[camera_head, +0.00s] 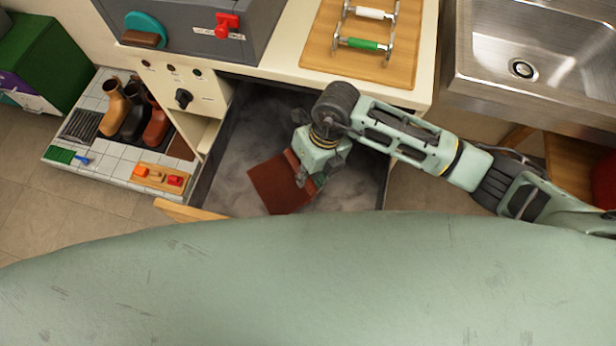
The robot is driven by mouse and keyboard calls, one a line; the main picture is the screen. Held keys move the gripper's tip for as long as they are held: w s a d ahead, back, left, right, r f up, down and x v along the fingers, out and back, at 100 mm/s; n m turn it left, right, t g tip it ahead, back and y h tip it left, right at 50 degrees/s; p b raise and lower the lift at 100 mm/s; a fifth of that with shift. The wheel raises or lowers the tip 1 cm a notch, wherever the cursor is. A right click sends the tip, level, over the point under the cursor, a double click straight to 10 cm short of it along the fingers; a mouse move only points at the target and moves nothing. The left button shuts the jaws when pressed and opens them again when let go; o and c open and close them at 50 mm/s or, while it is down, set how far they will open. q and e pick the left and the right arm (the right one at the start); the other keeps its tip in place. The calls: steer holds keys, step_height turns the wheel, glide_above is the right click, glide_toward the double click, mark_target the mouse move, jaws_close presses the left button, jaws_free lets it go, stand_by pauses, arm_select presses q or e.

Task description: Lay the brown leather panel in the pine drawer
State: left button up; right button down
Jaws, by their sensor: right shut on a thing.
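The brown leather panel (277,190), a flat reddish-brown piece, is in the head view inside the outline of the open pine drawer. My right gripper (307,178) reaches in from the right and is shut on the panel's right side. The panel looks tilted, and I cannot tell whether it touches the drawer floor. The pine drawer's wooden front edge (190,212) shows at lower left. Its inside is grey and mottled. My own body hides the rest of the drawer front. My left gripper is not in view.
A cream cabinet with a dark knob (184,98) stands left of the drawer. A wooden board (318,62) with metal-handled rollers lies on the counter behind. A steel sink (545,50) is at upper right. A tiled stand (100,160) with boots is at left.

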steer(key=shift+w, duration=0.1)
steer(key=c, duration=2.1)
jaws_free()
steer(key=shift+f, duration=0.15)
steer(key=o, duration=0.5)
steer(key=shift+c, duration=0.2)
steer(key=v, duration=1.2)
